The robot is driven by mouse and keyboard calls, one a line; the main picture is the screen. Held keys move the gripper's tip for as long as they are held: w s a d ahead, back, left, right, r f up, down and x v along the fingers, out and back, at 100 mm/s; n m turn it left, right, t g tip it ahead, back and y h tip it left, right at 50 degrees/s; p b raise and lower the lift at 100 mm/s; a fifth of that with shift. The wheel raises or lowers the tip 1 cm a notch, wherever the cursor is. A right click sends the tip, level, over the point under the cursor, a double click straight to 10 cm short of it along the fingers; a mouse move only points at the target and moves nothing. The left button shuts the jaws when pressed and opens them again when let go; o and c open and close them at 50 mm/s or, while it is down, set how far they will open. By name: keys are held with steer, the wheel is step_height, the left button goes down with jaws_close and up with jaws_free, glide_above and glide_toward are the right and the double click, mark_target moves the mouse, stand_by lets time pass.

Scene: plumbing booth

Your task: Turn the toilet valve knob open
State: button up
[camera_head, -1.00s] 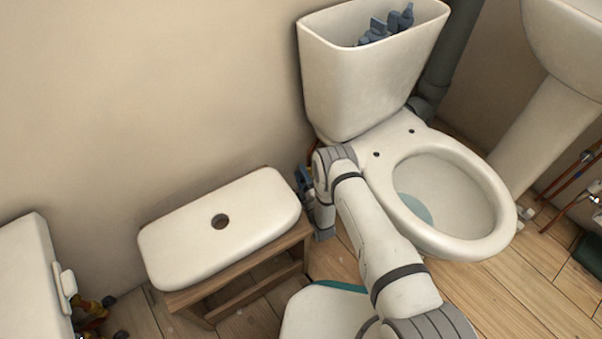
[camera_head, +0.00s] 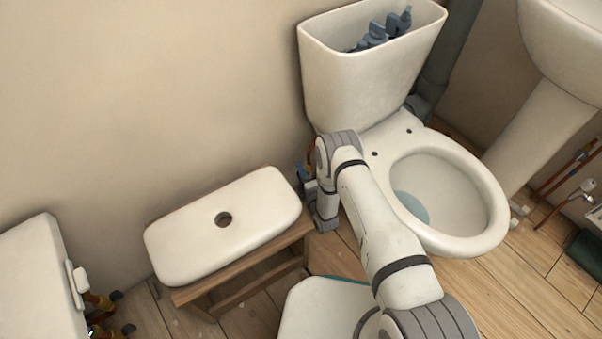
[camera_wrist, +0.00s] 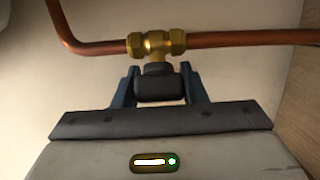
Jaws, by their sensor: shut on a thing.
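The toilet valve shows in the wrist view as a brass tee body (camera_wrist: 156,43) on a horizontal copper pipe (camera_wrist: 240,39). Its dark knob (camera_wrist: 160,84) faces my gripper. My gripper (camera_wrist: 160,91) has a dark blue finger on each side of the knob and is shut on it. In the head view my arm reaches down beside the toilet (camera_head: 440,190), left of its bowl and below the tank (camera_head: 370,85). There the knob and the fingertips are mostly hidden by my wrist.
A white tank lid (camera_head: 220,235) lies on a wooden stool (camera_head: 255,272) left of my arm. A white cabinet (camera_head: 35,285) stands at far left. A sink pedestal (camera_head: 545,130) and pipes (camera_head: 565,172) are at right. The wall (camera_wrist: 60,85) is close behind the pipe.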

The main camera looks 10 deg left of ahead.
steer(key=o, duration=1)
steer(key=p+v, duration=0.3)
steer(key=v, duration=0.4)
steer(key=shift+s+d, duration=0.25)
steer(key=shift+s, duration=0.1)
